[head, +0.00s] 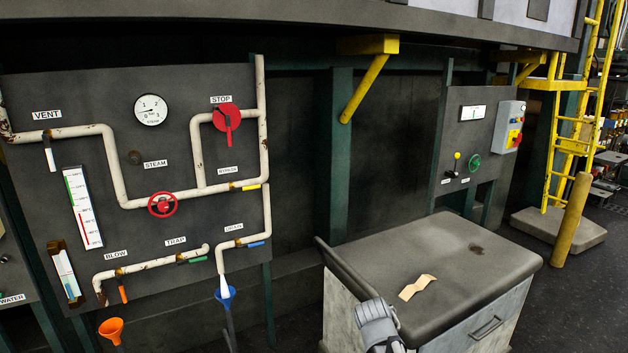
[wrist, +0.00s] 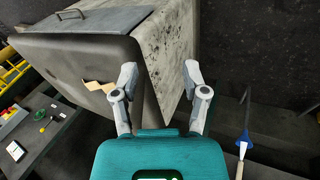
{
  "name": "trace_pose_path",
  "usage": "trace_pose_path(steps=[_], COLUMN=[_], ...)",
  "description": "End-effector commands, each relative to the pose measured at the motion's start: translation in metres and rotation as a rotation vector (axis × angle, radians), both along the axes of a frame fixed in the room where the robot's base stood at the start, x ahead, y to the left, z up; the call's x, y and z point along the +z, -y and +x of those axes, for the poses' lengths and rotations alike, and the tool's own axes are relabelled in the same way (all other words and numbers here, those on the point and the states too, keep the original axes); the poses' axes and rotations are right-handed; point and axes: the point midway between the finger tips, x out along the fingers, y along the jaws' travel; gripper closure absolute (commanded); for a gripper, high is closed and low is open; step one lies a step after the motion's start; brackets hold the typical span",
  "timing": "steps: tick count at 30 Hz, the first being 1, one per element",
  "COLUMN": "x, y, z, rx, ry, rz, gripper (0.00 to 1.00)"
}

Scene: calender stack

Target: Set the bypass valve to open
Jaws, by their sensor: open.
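The bypass valve (head: 250,187) has a yellow lever on the white pipe, right of the middle of the grey panel (head: 95,150) in the head view. The lever lies nearly level, along the pipe run. A small label (head: 228,170), too small to read surely, sits just above it. My gripper (wrist: 160,76) is open and empty in the wrist view, its two grey fingers spread in front of the grey cabinet. It is well apart from the valve, which I cannot make out in the wrist view.
The cabinet (head: 455,262) with a paper scrap on top stands right of the panel. A red wheel (head: 162,205), red stop handle (head: 227,117), blue-handled drain valve (head: 256,244) and blue funnel (head: 226,298) are near the bypass lever. A yellow ladder (head: 575,120) stands far right.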

Motion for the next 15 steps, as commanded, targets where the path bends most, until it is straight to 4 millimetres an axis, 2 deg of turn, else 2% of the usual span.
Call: trace_pose_path(steps=[1,6,10,15], x=[-0.004,-0.013,-0.015,-0.016], y=[-0.001,-0.015,-0.023,-0.028], z=[-0.013,-0.044,-0.058,-0.066], rx=[-0.057,-0.233,-0.321,-0.371], ry=[-0.017,-0.083,-0.123,-0.150], rz=[0.063,0.261,0.360,0.416], gripper=[0.42,0.42,0.42,0.42])
